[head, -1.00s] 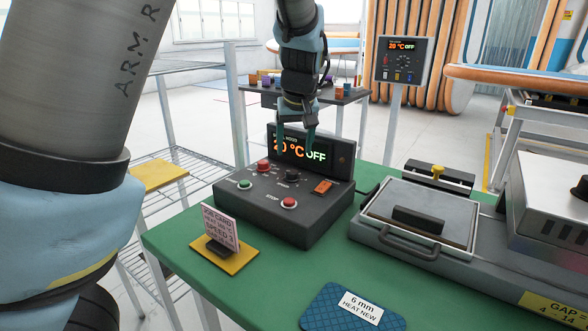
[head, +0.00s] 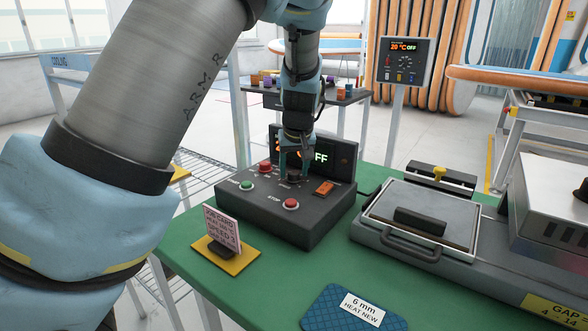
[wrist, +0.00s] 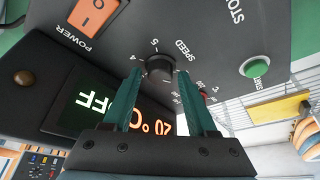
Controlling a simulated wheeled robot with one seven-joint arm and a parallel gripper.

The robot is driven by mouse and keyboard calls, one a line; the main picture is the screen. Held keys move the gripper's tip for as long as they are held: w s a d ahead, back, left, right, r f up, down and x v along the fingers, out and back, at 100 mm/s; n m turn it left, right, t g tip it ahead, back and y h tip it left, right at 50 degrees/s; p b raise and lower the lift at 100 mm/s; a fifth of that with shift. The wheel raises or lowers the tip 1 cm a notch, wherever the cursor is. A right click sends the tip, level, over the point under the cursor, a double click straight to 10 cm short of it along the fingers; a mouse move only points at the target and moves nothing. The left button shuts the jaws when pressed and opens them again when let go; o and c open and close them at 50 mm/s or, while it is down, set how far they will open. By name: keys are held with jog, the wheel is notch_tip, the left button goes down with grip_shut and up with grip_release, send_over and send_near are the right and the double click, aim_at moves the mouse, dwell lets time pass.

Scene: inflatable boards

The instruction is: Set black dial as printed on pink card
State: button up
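The black dial (wrist: 160,68), labelled SPEED with printed numerals around it, sits on the dark control box (head: 262,213). My gripper (wrist: 159,76) is open, its two teal fingers apart on either side of the dial in the wrist view. Whether they touch it I cannot tell. In the head view my gripper (head: 293,163) is just above the dial (head: 293,178) and partly hides the display. The pink card (head: 222,228) stands tilted on a yellow base (head: 240,262); it reads JOB CARD and SPEED, but its number is too small to read surely.
A grey press (head: 420,215) stands to the right, a blue pad (head: 352,306) in front.

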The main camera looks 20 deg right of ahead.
grip_shut()
jog(key=shift+b, duration=0.3)
